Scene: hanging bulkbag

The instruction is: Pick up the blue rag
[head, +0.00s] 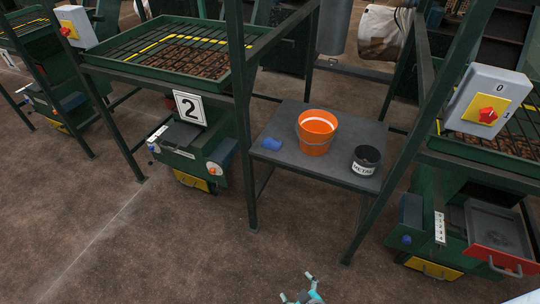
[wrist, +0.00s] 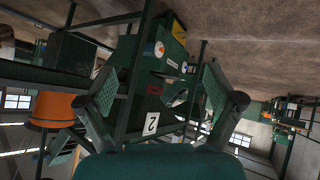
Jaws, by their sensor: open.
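A small blue bundle, which looks like the blue rag (head: 271,144), lies on the left part of a dark grey table (head: 350,178). It is left of an orange bucket (head: 313,147), apart from it. My gripper (head: 307,288) shows at the bottom edge of the head view, well in front of the table and away from the rag. In the wrist view my gripper (wrist: 168,96) has its two fingers spread wide, with nothing between them. I cannot make out the rag in the wrist view.
A black pot labelled METAL (head: 366,160) stands at the table's right. Green frame posts (head: 243,115) rise at the table's corners. A green machine with a number 2 sign (head: 189,108) stands left, another machine with a red-fronted drawer (head: 497,258) right. The floor (head: 190,240) in front is clear.

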